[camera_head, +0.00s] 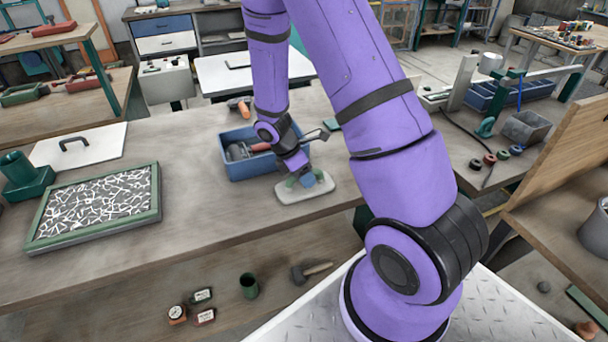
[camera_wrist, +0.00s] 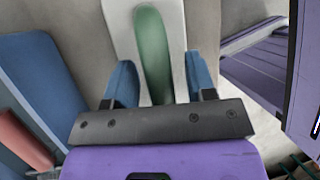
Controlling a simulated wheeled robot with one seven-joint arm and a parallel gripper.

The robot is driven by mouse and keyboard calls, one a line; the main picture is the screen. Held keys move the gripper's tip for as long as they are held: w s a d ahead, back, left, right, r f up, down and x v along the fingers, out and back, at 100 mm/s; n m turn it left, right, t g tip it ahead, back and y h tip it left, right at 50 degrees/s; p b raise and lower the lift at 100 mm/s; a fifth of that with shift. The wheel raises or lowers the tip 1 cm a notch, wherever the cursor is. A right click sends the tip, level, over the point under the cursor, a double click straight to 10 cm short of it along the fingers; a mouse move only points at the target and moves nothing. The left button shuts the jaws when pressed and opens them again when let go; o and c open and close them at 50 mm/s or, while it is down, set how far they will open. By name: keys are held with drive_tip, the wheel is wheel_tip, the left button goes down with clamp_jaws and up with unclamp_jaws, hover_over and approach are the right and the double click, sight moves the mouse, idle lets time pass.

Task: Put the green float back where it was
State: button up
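The green float (camera_head: 321,187) is a pale rectangular plate with a green handle. It lies flat on the workbench, close to its front edge and just right of the blue bin. My gripper (camera_head: 302,183) points down over it. In the wrist view, the green handle (camera_wrist: 153,55) runs between the two blue fingers of my gripper (camera_wrist: 155,85). The fingers are apart, with pale plate showing between the handle and the right finger, so they do not look closed on it. Part of the handle is hidden by my gripper in the head view.
The blue bin (camera_head: 241,170) holds tools beside my gripper. A green-framed tray (camera_head: 155,193) with white strands lies at the left of the workbench (camera_head: 190,235), with a white board (camera_head: 105,150) behind. A hammer (camera_head: 311,271) and green cup (camera_head: 249,286) are lower down.

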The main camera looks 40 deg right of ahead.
drive_tip(key=a+r+m+t, duration=0.1)
drive_tip(key=a+r+m, duration=0.15)
drive_tip(key=r, duration=0.75)
drive_tip(key=a+r+m+t, duration=0.1)
drive_tip(key=a+r, duration=0.2)
drive_tip(key=r, duration=0.8)
drive_tip(key=s+a+r+m+t+y, duration=0.2)
drive_tip(key=s+r+m+t, duration=0.1)
drive_tip(key=s+r+m, duration=0.3)
drive_tip(key=s+a+r+m+t+y, duration=0.1)
drive_tip(key=s+a+r+m+t, duration=0.2)
drive_tip(key=s+r, duration=0.8)
drive_tip(key=shift+s+m+t+y, duration=0.35)
drive_tip(key=shift+s+m, duration=0.5)
drive_tip(key=shift+m, duration=0.5)
drive_tip(key=shift+d, duration=0.1)
